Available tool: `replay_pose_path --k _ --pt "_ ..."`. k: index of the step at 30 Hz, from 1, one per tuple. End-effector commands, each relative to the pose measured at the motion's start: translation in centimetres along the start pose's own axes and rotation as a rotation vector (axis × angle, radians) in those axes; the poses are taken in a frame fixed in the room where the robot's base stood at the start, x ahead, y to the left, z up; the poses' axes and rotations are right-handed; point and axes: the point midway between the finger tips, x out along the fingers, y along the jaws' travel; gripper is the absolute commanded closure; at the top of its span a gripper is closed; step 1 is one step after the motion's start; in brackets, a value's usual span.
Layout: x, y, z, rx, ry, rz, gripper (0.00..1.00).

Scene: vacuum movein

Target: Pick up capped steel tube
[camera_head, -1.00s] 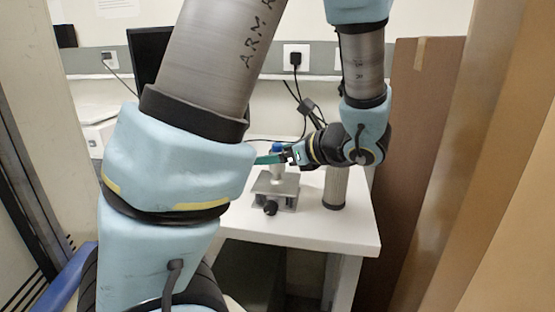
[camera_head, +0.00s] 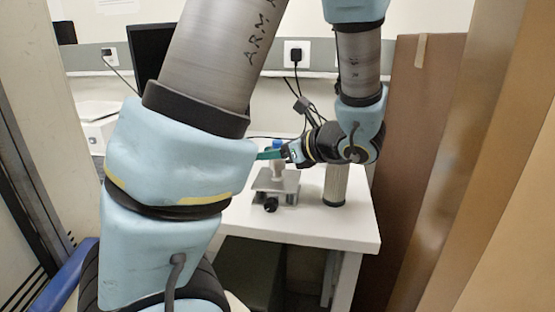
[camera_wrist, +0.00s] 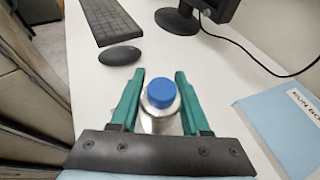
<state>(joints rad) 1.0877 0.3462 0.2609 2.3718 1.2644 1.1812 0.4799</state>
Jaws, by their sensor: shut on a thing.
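The capped steel tube shows in the wrist view as a metal body (camera_wrist: 160,124) with a blue cap (camera_wrist: 161,93), upright between the fingers. My gripper (camera_wrist: 160,76) has its green fingers on either side of the tube, below the cap, and is shut on it. In the head view the blue cap (camera_head: 278,143) shows at my gripper (camera_head: 271,154), with the tube's pale body (camera_head: 278,171) below it. The tube is above a small metal jack stand (camera_head: 275,187). I cannot tell whether its base touches the stand's plate.
A grey cylinder (camera_head: 335,186) stands right of the jack on the white table (camera_head: 310,228). Brown panels (camera_head: 425,170) stand right of the table. The wrist view shows a keyboard (camera_wrist: 110,20), a mouse (camera_wrist: 120,56), a monitor base (camera_wrist: 178,20) and a light-blue labelled item (camera_wrist: 285,125).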

Motion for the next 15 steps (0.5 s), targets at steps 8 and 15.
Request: replay_pose_path --k 8,15 --pt "-0.01 -0.01 0.02 0.000 0.000 0.000 1.00" --pt "-0.04 -0.02 0.09 -0.001 0.000 0.000 1.00"
